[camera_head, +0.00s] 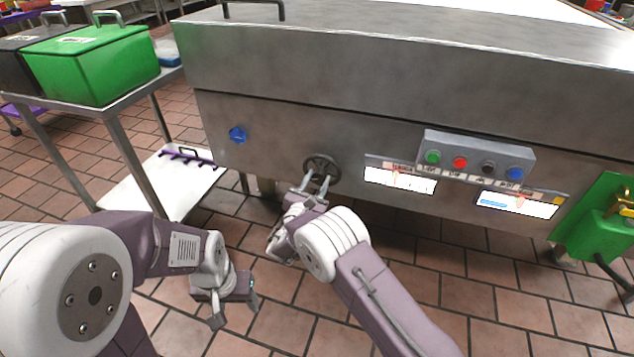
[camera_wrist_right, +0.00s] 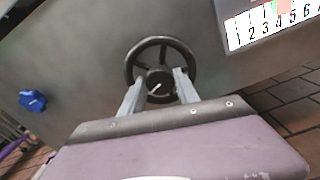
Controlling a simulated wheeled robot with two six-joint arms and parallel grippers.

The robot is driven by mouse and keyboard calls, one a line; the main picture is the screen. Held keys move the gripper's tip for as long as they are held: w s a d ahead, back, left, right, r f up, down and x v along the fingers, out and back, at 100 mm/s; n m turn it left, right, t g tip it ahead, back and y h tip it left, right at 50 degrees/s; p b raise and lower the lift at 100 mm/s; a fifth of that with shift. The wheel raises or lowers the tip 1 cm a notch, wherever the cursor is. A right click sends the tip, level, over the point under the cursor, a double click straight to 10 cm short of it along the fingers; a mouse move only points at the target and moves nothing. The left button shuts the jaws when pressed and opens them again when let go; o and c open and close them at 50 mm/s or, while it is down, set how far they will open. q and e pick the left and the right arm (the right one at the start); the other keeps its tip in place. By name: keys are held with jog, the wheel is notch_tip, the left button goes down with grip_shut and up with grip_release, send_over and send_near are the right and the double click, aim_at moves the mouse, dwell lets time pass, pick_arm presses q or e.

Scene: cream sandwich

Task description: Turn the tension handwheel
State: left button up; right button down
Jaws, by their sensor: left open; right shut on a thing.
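The dark tension handwheel (camera_head: 322,164) sticks out from the steel machine front; in the right wrist view its spoked rim and round hub (camera_wrist_right: 160,83) with a pale mark face me. My right gripper (camera_head: 316,183) is at the wheel, its two grey fingers (camera_wrist_right: 158,90) on either side of the hub, shut on the handwheel. The fingers cover part of the lower rim. My left gripper (camera_head: 235,308) is open and empty, low over the tiled floor, apart from the machine.
A blue knob (camera_head: 237,135) is left of the wheel. A button box (camera_head: 475,158) and white scale labels (camera_head: 400,180) are to its right. A green box (camera_head: 595,220) is at far right.

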jog(key=shift+m+b, duration=1)
jog(key=shift+m, duration=1.1)
jog(key=c, duration=0.9)
grip_release()
